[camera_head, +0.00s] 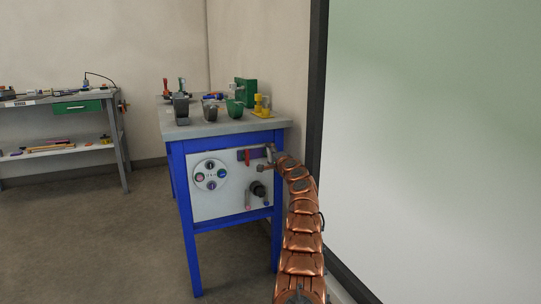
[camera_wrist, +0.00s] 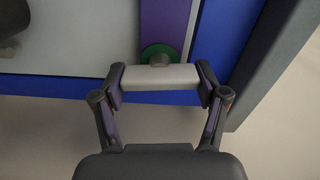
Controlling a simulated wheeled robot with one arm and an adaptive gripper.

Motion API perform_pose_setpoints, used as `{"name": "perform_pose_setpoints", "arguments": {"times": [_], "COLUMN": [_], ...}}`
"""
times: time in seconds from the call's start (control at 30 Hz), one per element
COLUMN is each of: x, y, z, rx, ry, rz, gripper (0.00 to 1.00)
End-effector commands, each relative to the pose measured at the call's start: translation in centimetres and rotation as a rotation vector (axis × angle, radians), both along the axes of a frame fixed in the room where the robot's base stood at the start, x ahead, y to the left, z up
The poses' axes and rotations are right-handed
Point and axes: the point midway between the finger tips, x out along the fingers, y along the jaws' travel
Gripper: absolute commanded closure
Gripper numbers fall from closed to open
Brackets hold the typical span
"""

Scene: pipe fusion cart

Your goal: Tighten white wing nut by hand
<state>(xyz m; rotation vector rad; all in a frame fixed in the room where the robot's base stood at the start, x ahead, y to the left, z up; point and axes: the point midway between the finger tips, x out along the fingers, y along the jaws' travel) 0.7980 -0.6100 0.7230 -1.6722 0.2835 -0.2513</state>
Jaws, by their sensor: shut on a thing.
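The white wing nut (camera_wrist: 160,77) shows in the wrist view as a pale bar below a green round disc (camera_wrist: 148,50) with a dark grey stub, on a purple strip (camera_wrist: 165,20). My gripper (camera_wrist: 160,81) has one finger pressed to each end of the wing nut and is shut on it. In the head view my arm reaches to the upper right of the white panel (camera_head: 222,210) on the blue cart (camera_head: 232,229), by the purple strip (camera_head: 245,156). The wing nut cannot be made out there.
A red handle (camera_head: 247,158) is left of my gripper. A dark knob (camera_head: 257,190) juts out below it. A workbench (camera_head: 58,103) stands far left, with open floor between.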

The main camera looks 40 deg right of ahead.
Motion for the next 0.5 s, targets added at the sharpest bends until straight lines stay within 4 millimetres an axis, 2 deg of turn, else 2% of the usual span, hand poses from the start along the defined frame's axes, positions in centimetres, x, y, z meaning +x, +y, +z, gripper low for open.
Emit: {"name": "perform_pose_setpoints", "arguments": {"times": [0.5], "x": [0.09], "y": [0.09], "z": [-0.24], "rx": [0.043], "ry": [-0.013], "rz": [0.002], "gripper": [0.62]}}
